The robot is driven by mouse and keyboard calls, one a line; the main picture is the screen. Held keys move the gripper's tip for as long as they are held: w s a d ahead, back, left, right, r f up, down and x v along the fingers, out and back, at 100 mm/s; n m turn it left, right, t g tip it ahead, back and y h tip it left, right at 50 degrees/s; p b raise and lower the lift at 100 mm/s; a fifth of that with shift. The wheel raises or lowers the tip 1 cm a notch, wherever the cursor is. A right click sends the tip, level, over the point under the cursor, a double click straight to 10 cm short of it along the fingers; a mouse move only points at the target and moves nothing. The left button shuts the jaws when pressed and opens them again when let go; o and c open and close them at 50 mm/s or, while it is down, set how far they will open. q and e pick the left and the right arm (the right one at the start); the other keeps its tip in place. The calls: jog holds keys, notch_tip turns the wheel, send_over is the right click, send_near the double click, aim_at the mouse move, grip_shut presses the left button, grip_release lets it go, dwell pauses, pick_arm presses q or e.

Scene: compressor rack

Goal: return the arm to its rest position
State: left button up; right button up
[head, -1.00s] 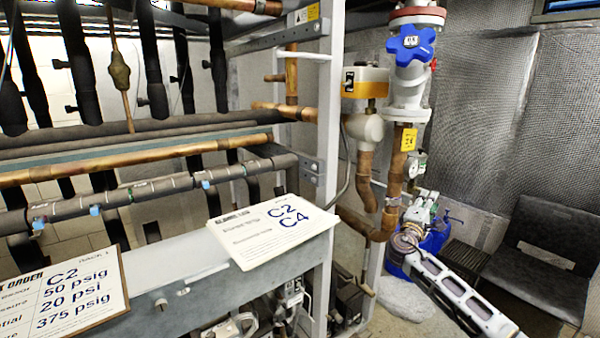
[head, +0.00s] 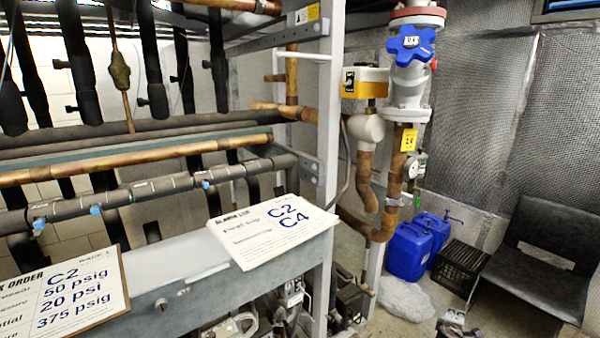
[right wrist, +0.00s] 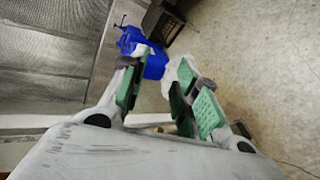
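My right gripper (head: 455,326) shows only in part at the bottom edge of the head view, low over the floor. In the right wrist view my right gripper (right wrist: 160,88) has its green-padded fingers spread apart. Nothing is between the pads; blue jugs and a pale lump show beyond them. My left arm and gripper are not in view.
The compressor rack's grey beam (head: 190,290) carries a C2 C4 card stack (head: 272,230) and a work order board (head: 65,303). Blue jugs (head: 408,250), a black crate (head: 460,268) and a dark chair (head: 540,255) stand at the right. Some floor between is clear.

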jog(key=s+d+f+m+g+y, duration=0.15)
jog(key=s+d+f, duration=0.25)
jog(key=s+f, duration=0.85)
jog(key=s+d+f+m+g+y, duration=0.1)
jog(key=s+d+f+g, duration=0.3)
jog(key=s+f, duration=0.8)
jog(key=s+d+f+m+g, duration=0.1)
jog(key=s+d+f+m, duration=0.15)
jog(key=s, duration=0.85)
jog(key=s+d+f+m+g, duration=0.1)
jog(key=s+d+f, duration=0.15)
jog(key=s, duration=0.75)
jog(key=s+d+f+m+g, duration=0.1)
jog(key=s+d+f, duration=0.15)
jog(key=s, duration=0.85)
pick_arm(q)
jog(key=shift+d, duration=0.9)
pick_arm(e)
jog(key=s+a+f+y, duration=0.1)
jog(key=a+f+y, duration=0.1)
jog(key=a, duration=1.2)
jog(key=s+a+f+m+y, duration=0.1)
jog(key=a+f, duration=0.4)
jog(key=a, duration=1)
jog(key=s+a+f+m+y, duration=0.1)
jog(key=a+f+y, duration=0.2)
jog(key=a, duration=1.1)
jog(key=shift+a+f, duration=0.3)
jog(key=shift+f, duration=0.25)
